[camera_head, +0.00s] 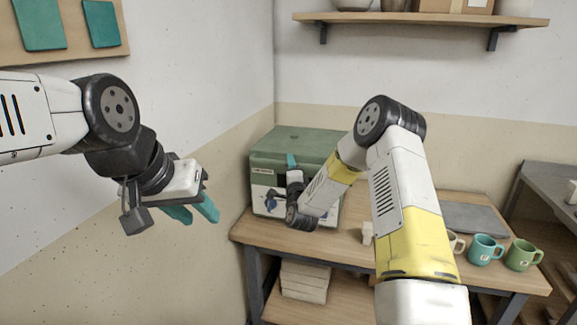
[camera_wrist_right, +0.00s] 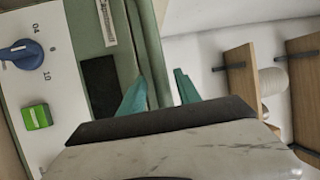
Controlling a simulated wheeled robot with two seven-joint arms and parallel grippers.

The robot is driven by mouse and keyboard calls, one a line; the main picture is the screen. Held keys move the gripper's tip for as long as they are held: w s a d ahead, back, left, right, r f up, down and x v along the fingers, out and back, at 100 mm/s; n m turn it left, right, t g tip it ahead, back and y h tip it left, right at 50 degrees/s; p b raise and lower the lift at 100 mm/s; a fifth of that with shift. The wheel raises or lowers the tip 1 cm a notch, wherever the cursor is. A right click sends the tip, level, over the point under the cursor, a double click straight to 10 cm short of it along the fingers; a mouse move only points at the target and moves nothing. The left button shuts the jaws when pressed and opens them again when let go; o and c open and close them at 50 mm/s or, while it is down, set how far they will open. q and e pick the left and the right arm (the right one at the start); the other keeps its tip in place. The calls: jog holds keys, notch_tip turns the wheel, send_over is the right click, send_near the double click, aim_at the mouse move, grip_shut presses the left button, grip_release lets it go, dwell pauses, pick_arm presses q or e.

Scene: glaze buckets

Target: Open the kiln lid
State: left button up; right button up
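The kiln (camera_head: 268,187) is a green box with a pale front panel, standing at the left end of the wooden table. Its green lid (camera_head: 300,138) lies flat on top and looks closed. The lid's front edge (camera_wrist_right: 154,45) shows in the right wrist view. My right gripper (camera_head: 292,163) is at the kiln's upper front, partly hidden by its own wrist. In the right wrist view its teal fingers (camera_wrist_right: 160,90) are apart, with the lid edge seen between them; contact cannot be told. My left gripper (camera_head: 192,212) is open and empty, in the air left of the kiln.
A blue knob (camera_wrist_right: 22,52) and a green switch (camera_wrist_right: 36,117) are on the kiln's front. A teal mug (camera_head: 485,250) and a green mug (camera_head: 522,255) stand at the table's right. A wall shelf (camera_head: 420,19) hangs above. My right arm hides the middle of the table.

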jog(key=shift+w, duration=0.4)
grip_shut()
dwell(1.2)
